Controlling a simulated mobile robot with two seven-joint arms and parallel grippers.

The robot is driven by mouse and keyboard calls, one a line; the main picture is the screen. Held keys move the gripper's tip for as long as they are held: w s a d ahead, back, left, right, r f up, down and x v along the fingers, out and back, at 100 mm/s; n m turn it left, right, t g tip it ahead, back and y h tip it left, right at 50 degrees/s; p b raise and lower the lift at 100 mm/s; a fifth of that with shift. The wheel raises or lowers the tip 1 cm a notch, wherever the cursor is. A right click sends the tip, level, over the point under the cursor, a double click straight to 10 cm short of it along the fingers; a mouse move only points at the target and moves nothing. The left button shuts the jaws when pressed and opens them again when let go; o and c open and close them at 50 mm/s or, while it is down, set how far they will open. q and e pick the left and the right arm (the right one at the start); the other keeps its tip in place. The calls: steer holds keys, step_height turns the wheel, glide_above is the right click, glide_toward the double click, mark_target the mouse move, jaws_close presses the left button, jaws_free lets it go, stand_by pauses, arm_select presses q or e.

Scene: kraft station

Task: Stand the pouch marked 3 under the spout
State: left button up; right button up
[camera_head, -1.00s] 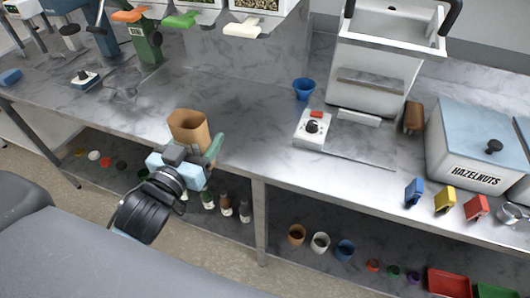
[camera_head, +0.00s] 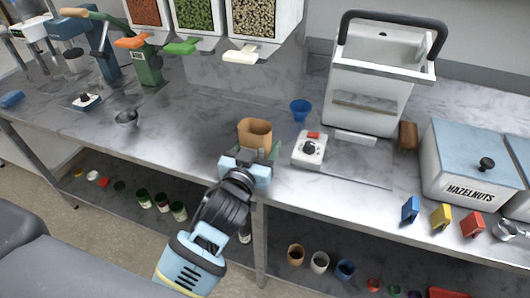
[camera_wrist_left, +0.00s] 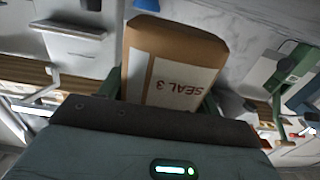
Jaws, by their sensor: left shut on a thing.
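The brown kraft pouch (camera_head: 256,132) is upright with its open mouth up. It stands out over the front part of the worktop, and I cannot tell whether its base touches it. In the left wrist view the pouch (camera_wrist_left: 170,55) has a white label reading "SEAL 3", seen upside down. My left gripper (camera_head: 250,158) is shut on the pouch, with a finger at each side. Three dispensers at the top left have an orange outlet (camera_head: 131,42), a green outlet (camera_head: 182,48) and a white outlet (camera_head: 240,56); the pouch is in front of them, not under one. My right gripper is not in view.
A blue cup (camera_head: 300,109) and a white box with a knob (camera_head: 309,150) stand right of the pouch. A white machine (camera_head: 370,95) is behind them. A metal cup (camera_head: 126,118) stands at left. The worktop (camera_head: 190,125) between is clear.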

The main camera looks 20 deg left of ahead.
arm_select(q)
steer(key=shift+w+d, duration=0.6)
step_height(320, 180, down, 3)
steer(key=shift+r, duration=0.2)
steer(key=shift+f, duration=0.3)
steer(key=shift+f, duration=0.1)
steer(key=shift+f, duration=0.15)
steer(key=o, duration=1)
